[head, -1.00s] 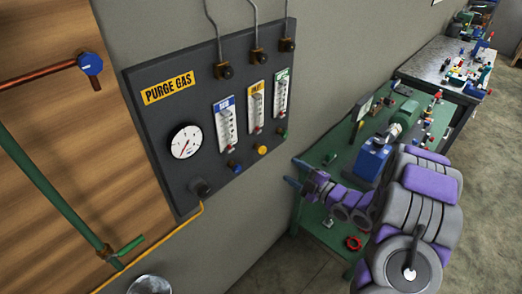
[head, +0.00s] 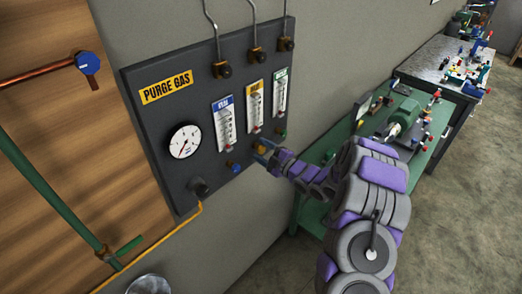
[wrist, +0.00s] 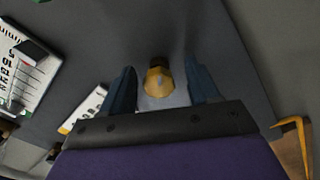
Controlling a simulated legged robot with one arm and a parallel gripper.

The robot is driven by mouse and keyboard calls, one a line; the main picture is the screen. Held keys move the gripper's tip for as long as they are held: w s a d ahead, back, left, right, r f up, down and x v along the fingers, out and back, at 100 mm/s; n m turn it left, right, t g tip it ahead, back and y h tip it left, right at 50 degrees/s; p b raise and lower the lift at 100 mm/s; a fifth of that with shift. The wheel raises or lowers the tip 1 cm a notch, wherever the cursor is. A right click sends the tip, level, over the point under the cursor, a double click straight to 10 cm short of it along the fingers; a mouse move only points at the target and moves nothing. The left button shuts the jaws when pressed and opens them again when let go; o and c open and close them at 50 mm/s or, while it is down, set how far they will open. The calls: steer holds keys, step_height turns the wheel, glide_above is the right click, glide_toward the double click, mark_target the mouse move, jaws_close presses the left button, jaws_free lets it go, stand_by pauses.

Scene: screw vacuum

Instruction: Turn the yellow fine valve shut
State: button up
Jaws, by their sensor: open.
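The yellow fine valve (wrist: 158,82) shows in the wrist view as a yellow knob on the dark panel. It lies between the two fingers of my gripper (wrist: 161,88), which stand apart on its left and right with a gap on each side. In the head view my gripper (head: 264,150) is at the panel below the yellow-labelled flowmeter (head: 255,106). The fingers mostly hide the yellow knob there. The blue knob (head: 234,168) is to the left and the green knob (head: 282,134) to the right.
The purge gas panel (head: 185,110) carries a round gauge (head: 184,142) and a blue-labelled flowmeter (head: 225,122). A green bench (head: 312,215) with tools stands right of the panel, partly behind my arm. A yellow hose (head: 160,245) runs below the panel.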

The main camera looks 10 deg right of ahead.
steer(key=shift+w+a, duration=0.1)
steer(key=shift+w, duration=0.25)
steer(key=shift+a+f, duration=0.1)
steer(key=c, duration=1)
